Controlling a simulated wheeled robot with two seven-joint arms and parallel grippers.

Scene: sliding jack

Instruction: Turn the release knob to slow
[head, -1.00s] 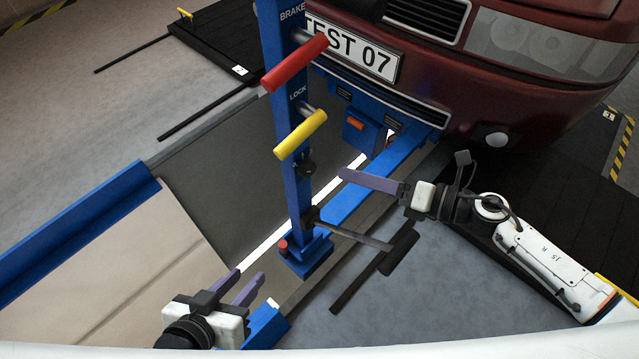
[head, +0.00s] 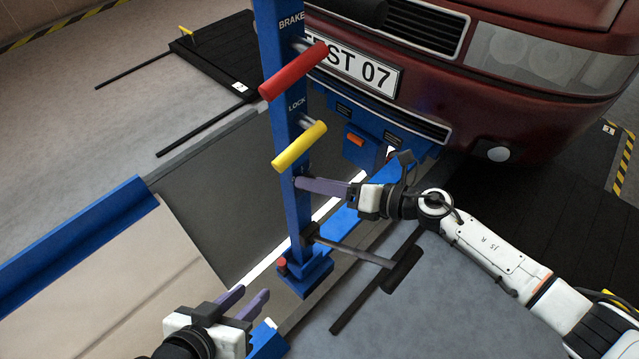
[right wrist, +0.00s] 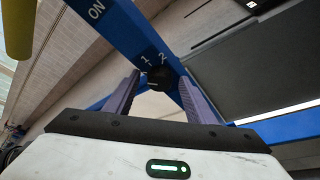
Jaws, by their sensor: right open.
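The release knob (right wrist: 158,79) is small and black, on the blue post (head: 278,130). In the right wrist view the marks 1 and 2 stand on the post beside it; I cannot read a word for slow. My right gripper (right wrist: 159,76) is open, with one purple finger on each side of the knob; I cannot tell whether they touch it. In the head view the right gripper (head: 299,183) reaches the post below the yellow handle and hides the knob. My left gripper (head: 253,291) is open and empty at the lower left, apart from the post.
A yellow LOCK handle (head: 300,145) and a red BRAKE handle (head: 293,71) stick out above the knob. A black-ended lever (head: 403,269) sticks out below. The red car (head: 560,55) stands behind.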

